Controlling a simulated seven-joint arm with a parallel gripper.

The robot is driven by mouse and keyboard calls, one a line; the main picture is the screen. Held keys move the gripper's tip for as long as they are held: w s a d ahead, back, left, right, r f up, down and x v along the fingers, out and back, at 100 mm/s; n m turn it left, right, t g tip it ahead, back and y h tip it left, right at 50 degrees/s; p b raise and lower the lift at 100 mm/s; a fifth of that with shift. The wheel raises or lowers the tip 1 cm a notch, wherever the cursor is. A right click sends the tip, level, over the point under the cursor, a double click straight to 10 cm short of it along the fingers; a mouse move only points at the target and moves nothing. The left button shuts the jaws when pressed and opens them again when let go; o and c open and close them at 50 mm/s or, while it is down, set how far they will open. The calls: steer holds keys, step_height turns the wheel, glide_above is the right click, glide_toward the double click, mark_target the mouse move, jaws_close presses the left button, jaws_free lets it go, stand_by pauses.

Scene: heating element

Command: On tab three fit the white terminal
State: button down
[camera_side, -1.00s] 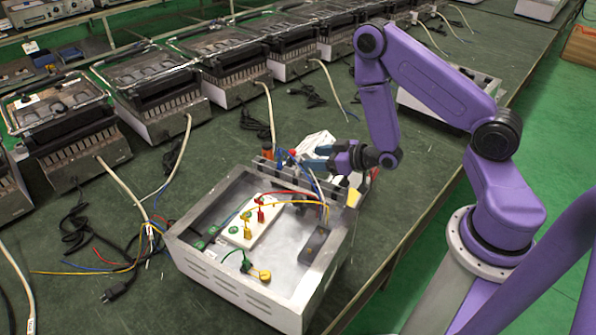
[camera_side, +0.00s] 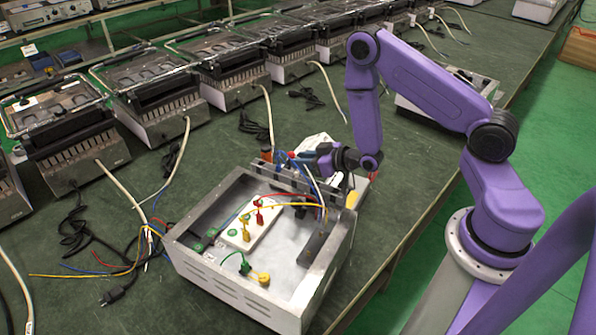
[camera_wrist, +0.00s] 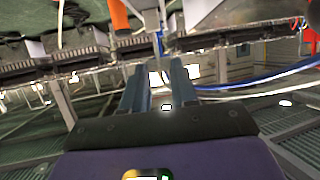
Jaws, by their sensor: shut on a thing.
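The open metal housing (camera_side: 205,272) stands on the bench. Inside it, a white terminal plate (camera_side: 262,232) carries red terminals (camera_side: 259,204), yellow terminals (camera_side: 246,220) and green spots. I cannot tell which tab is three. My gripper (camera_side: 290,160) is above the housing's back wall, its blue fingers pointing left. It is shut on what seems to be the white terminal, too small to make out. A white wire (camera_side: 310,178) runs from near the fingers down into the housing. In the wrist view my gripper (camera_wrist: 158,68) shows two nearly parallel fingers with a small pale patch between them.
A dark block (camera_side: 317,243) sits inside the housing at right. Loose cables (camera_side: 110,265) lie on the bench at left.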

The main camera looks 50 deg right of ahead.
steer(key=shift+r, duration=4.8)
steer(key=w+a+r+n+g+y, duration=0.2)
steer(key=a+n+g+y, duration=0.15)
steer(key=a, duration=0.25)
steer(key=w+a+r+n+g+y, duration=0.1)
steer(key=w+a+n+g+y, duration=0.1)
steer(key=a+n+y, duration=0.35)
steer(key=s+d+f+n+g, duration=0.1)
steer(key=s+f+n+g, duration=0.2)
steer(key=n+g, duration=0.6)
steer(key=shift+s+f+g+y, duration=0.25)
steer(key=shift+f+g+y, duration=0.15)
steer(key=shift+f+g, duration=0.5)
steer(key=shift+d, duration=0.1)
steer(key=shift+f, duration=2.9)
